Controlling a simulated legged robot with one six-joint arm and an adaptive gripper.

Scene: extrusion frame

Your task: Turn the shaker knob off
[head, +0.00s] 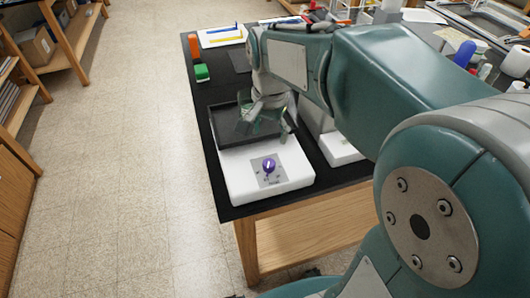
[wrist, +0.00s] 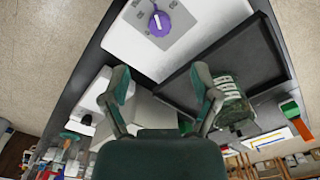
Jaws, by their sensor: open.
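The shaker (head: 236,178) is a white box with a dark tray (head: 212,133) on its back part, near the table's front end. Its purple knob (head: 269,167) sits on a grey panel on the front part and has a white pointer line. The labels around it are too small to read. The knob also shows at the top of the wrist view (wrist: 159,24). My gripper (head: 265,119) is above the tray, behind the knob in the head view. In the wrist view my gripper (wrist: 162,84) has its fingers spread and empty, with the knob apart from both fingertips.
A greenish-white item (wrist: 232,100) lies in the tray beside my right finger in the wrist view. Another white device (head: 338,148) stands right of the shaker. Green (head: 201,73) and orange (head: 193,47) items stand farther back. The floor left of the black table is clear.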

